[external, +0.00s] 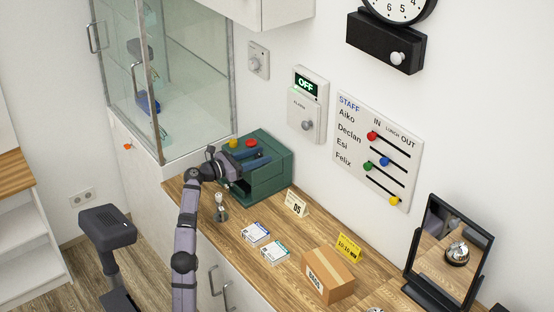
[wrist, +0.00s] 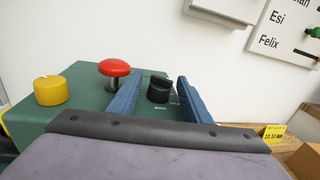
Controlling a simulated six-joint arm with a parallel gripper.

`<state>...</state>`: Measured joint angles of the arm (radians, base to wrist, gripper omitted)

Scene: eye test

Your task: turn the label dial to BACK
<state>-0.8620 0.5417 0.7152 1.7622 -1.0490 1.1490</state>
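The label dial, a black ridged knob (wrist: 159,90), sits on top of a green machine (wrist: 88,95), which also shows in the external view (external: 275,178). Small pale words are printed by the dial; one in front of it seems to read BACK. I cannot tell which word the knob points at. My gripper (wrist: 161,82) is open, with one blue finger on each side of the dial in the wrist view. I cannot tell whether either finger touches it. In the external view my gripper (external: 257,160) is at the machine, and the dial is hidden there.
A red mushroom button (wrist: 114,68) and a yellow knob (wrist: 50,90) stand on the machine, left of the dial. A glass cabinet (external: 190,90) stands behind left.

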